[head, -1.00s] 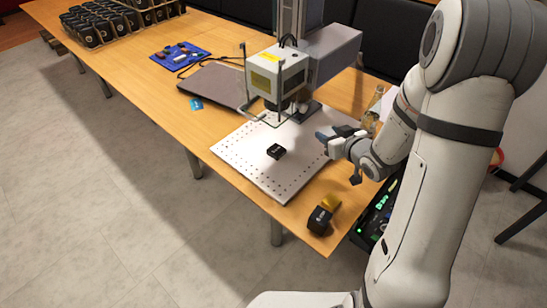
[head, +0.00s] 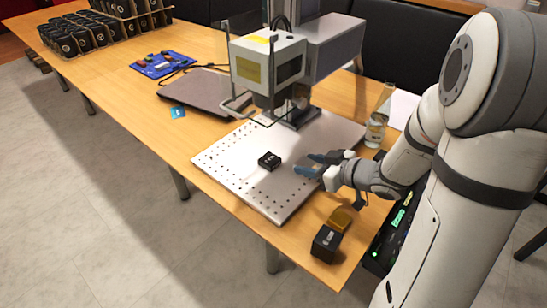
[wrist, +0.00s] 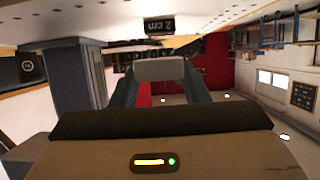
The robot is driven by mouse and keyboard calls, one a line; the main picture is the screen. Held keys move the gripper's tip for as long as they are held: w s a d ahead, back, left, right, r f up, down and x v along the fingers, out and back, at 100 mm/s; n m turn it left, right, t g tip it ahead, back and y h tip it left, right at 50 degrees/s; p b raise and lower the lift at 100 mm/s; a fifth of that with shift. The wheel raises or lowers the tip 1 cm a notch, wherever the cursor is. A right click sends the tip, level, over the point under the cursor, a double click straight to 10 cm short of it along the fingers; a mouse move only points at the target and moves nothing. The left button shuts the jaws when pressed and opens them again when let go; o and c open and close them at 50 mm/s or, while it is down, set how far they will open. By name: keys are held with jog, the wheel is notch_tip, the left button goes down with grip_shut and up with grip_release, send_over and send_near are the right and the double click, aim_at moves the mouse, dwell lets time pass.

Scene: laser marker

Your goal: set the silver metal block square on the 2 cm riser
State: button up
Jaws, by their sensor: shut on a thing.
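The black riser (head: 269,161) sits on the perforated white plate under the marking head. In the wrist view its face (wrist: 159,25) reads "2 cm", and the picture is upside down. My gripper (head: 308,167) is beside the riser, to its right in the head view, with a gap between them. In the wrist view my gripper (wrist: 160,78) is shut on the silver metal block (wrist: 159,69), which shows as a plain grey face between the fingers. In the head view the fingers mostly hide the block. The riser's top looks bare.
The laser marker's head (head: 268,62) and its wire guard (head: 235,100) stand close behind the riser. A glass bottle (head: 376,130) stands right of the plate.

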jog(key=b, duration=0.1)
send_over(274, 161)
jog(key=shift+a, duration=0.1)
jog(key=shift+f+b, duration=0.75)
jog(key=shift+f, duration=1.05)
jog(key=shift+f, duration=0.15)
jog(key=o, duration=1)
